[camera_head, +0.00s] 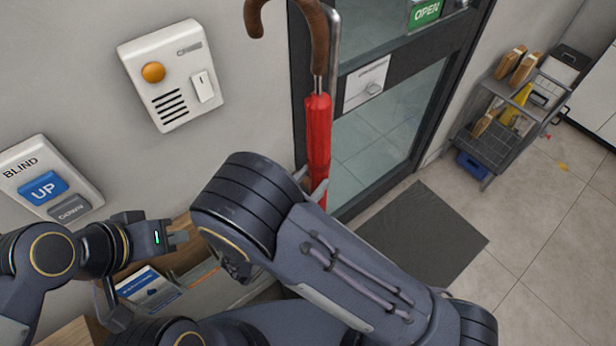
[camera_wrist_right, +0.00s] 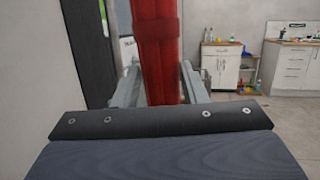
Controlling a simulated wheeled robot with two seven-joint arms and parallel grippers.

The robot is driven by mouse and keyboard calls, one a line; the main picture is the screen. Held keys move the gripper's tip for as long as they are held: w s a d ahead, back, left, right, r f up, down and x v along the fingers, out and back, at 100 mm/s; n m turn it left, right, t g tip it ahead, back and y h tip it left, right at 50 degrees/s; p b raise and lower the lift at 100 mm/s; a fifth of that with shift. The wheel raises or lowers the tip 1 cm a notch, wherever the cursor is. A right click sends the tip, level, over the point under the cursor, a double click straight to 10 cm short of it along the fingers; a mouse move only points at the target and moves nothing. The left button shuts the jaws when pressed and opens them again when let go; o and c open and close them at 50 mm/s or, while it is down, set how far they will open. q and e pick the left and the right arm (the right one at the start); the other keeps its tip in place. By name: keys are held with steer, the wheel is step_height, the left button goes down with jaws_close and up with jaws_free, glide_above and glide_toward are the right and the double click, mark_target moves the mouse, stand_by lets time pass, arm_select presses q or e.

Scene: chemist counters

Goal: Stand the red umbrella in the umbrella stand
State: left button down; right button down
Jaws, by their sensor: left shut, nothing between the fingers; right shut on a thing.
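The red umbrella (camera_head: 318,130) hangs upright in front of the door, its curved brown handle at the top. My right gripper (camera_head: 312,186) is shut on its red cloth. The cloth also shows between the fingers in the right wrist view (camera_wrist_right: 158,50). The umbrella's lower end is hidden behind my right arm in the head view. My left gripper (camera_head: 182,237) is shut and empty, low at the left, apart from the umbrella. I cannot make out the umbrella stand in either view.
A wall intercom (camera_head: 172,76) and a blind switch (camera_head: 48,182) are on the left wall. A box with leaflets (camera_head: 148,288) is below my left gripper. A dark mat (camera_head: 425,235) lies by the glass door. A grey cart (camera_head: 500,130) stands at the right; floor between is clear.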

step_height(320, 180, down, 34)
steer(key=b, duration=2.8)
stand_by(0.5)
steer(key=shift+f, duration=0.15)
steer(key=c, duration=0.8)
jaws_free()
steer(key=shift+f, duration=0.1)
